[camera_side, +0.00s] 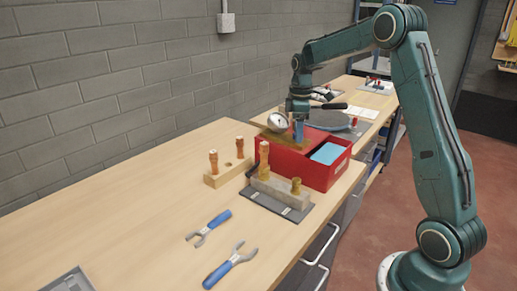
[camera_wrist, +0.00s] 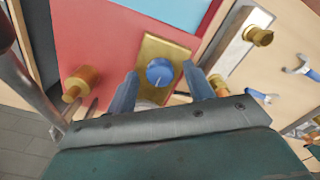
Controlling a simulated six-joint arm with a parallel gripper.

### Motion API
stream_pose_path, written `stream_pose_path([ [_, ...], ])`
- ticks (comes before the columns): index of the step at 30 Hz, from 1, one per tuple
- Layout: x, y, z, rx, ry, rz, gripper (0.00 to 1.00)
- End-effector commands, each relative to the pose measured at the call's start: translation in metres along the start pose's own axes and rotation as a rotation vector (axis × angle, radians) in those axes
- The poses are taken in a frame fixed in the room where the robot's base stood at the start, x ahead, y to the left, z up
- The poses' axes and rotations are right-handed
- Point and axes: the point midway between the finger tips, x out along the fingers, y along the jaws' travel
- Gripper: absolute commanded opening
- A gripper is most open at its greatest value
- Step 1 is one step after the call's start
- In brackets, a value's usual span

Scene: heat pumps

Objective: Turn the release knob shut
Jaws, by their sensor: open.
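The release knob appears to be the round blue knob (camera_wrist: 160,73) with a thin line on its face. It sits on a brass plate (camera_wrist: 163,49) on the red box (camera_wrist: 97,38). The red box (camera_side: 338,175) stands on the bench in the side view, where the knob is hidden. My gripper (camera_side: 299,139) points down over the box top. In the wrist view its two blue fingers (camera_wrist: 159,78) are apart, one on each side of the knob. I cannot tell whether they touch it.
A round gauge (camera_side: 278,122) stands close beside my gripper on the box. A brass fitting (camera_wrist: 80,83) is left of the knob. A grey block with brass fittings (camera_side: 282,189), a wooden block (camera_side: 227,172) and blue-handled tools (camera_side: 231,267) lie in front.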

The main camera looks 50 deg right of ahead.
Motion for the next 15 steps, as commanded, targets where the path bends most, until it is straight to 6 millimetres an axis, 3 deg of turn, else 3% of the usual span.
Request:
stream_pose_path([
  [4,0.0001,-0.0001,0.0,0.0,0.0,0.0,0.52],
  [11,-0.0001,-0.0001,0.0,0.0,0.0,-0.001,0.09],
  [15,-0.0002,-0.0001,0.0,0.001,0.0,-0.001,0.07],
])
